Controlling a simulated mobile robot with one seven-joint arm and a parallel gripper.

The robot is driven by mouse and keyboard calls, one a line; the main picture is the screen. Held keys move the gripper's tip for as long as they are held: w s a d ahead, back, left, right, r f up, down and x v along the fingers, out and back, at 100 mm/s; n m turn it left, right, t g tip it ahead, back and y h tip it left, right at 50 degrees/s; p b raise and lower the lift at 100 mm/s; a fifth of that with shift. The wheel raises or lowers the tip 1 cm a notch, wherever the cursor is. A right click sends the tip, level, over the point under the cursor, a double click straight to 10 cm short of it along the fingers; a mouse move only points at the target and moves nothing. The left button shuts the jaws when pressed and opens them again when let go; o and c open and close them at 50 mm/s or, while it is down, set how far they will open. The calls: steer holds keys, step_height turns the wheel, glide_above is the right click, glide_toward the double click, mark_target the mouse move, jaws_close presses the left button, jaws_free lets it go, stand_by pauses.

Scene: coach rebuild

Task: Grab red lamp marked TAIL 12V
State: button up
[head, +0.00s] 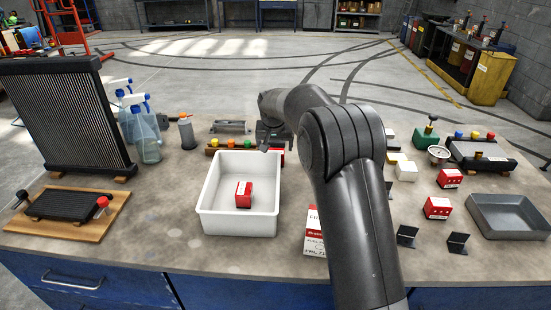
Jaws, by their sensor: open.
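Several small red blocks with white markings could be the lamp; the print is too small to read. One red block (243,194) lies inside the white bin (237,226). Two more, an upper red block (449,178) and a lower red block (436,207), sit on the bench right of my arm. Something red also shows partly behind my gripper. My gripper (268,143) is open, above the bench near the bin's far right corner. It appears empty, apart from the block in the bin. My arm hides part of the bench middle.
A grey tray (510,217) stands at the bench's right. A red-and-white carton (314,233) is partly behind my arm. Dark brackets (407,236) stand near the front edge. A radiator (70,115), spray bottles (147,135) and a wooden board (68,216) occupy the left.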

mark_target(275, 150)
steer(key=x, duration=0.4)
steer(key=shift+w+f, duration=0.2)
steer(key=shift+w, duration=0.05)
steer(key=shift+c, duration=0.4)
steer(key=c, duration=1)
